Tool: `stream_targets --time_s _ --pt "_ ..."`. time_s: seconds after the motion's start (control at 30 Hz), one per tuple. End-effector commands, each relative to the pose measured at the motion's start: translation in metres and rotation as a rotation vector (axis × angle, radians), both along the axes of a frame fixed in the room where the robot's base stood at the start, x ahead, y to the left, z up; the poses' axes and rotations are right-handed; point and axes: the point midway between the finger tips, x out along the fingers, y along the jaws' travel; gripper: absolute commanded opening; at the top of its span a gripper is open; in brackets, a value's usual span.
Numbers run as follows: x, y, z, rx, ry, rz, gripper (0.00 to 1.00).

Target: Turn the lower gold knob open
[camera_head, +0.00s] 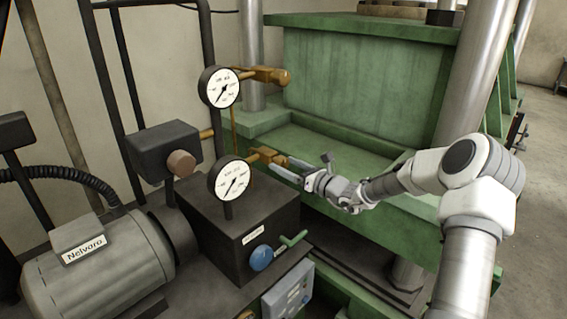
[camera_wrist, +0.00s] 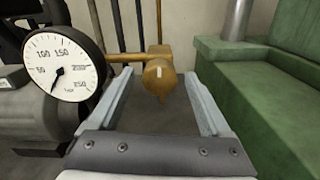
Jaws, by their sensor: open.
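The lower gold knob (camera_head: 265,155) sits on a gold pipe fitting just right of the lower gauge (camera_head: 231,180). My gripper (camera_head: 281,167) is open and empty, reaching in from the right. In the wrist view its two fingers (camera_wrist: 160,82) lie to the left and right of the knob, apart from it in the picture. I cannot tell how far the tips reach along it. The lower gauge also shows in the wrist view (camera_wrist: 62,67).
An upper gold knob (camera_head: 279,76) sticks out beside the upper gauge (camera_head: 220,87). A dark tank (camera_head: 240,220) stands below, with a blue knob (camera_head: 261,258) and a green lever (camera_head: 293,240). The green press (camera_head: 360,85) stands close on the right. A motor (camera_head: 100,265) is at lower left.

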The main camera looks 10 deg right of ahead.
Motion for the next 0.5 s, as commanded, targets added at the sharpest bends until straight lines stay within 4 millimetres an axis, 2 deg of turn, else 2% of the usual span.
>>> stream_targets --time_s 0.13,0.43,0.5 --pt "0.009 0.0065 0.0 0.0 0.001 -0.001 0.82" --pt "0.0107 0.0079 -0.0003 0.001 0.001 -0.001 0.82" --pt "0.0106 0.0079 -0.0002 0.001 0.001 0.0 0.71"
